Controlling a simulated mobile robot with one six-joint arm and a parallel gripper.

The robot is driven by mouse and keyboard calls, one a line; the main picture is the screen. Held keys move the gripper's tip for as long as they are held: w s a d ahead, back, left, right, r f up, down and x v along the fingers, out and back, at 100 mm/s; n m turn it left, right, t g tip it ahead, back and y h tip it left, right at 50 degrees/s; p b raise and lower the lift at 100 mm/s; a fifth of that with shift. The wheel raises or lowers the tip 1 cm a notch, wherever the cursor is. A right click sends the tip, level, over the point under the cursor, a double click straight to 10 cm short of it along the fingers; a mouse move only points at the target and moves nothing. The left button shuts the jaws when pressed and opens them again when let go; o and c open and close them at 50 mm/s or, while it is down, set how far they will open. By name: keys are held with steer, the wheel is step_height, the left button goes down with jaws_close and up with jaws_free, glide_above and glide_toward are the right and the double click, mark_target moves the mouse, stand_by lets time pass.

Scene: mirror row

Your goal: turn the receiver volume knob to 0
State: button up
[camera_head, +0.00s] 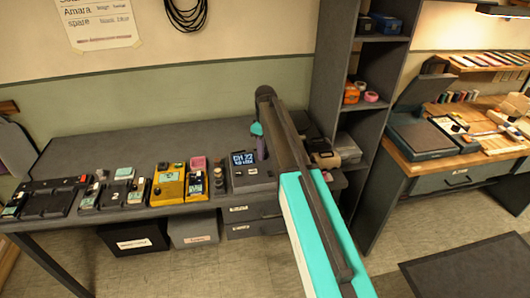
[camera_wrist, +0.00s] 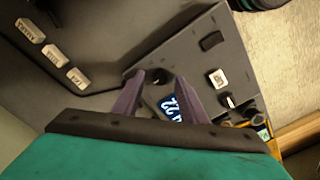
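The receiver (camera_head: 252,178) is a dark grey box near the desk's front edge in the head view, with a lit blue display (camera_head: 243,158). In the wrist view the receiver (camera_wrist: 190,60) fills the middle; its display (camera_wrist: 172,107) appears to read 22, partly hidden by a finger. My gripper (camera_head: 259,142) points down over the receiver. In the wrist view my gripper (camera_wrist: 162,80) is open, with a dark round knob (camera_wrist: 160,77) between its purple fingertips. I cannot tell if they touch it, or read its setting. Another small knob (camera_wrist: 229,100) and a white button (camera_wrist: 217,78) sit beside it.
A yellow pedal (camera_head: 168,185) and several other small devices stand left of the receiver on the grey desk (camera_head: 110,148). Labelled drawers (camera_head: 250,228) are below. A tall shelf (camera_head: 335,60) stands at the right behind my arm. A wooden workbench (camera_head: 455,165) is farther right.

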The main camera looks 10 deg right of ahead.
step_height(320, 180, up, 13)
steer(key=b, duration=0.2)
steer(key=shift+b, duration=0.35)
steer(key=shift+s+f, duration=0.1)
stand_by(0.4)
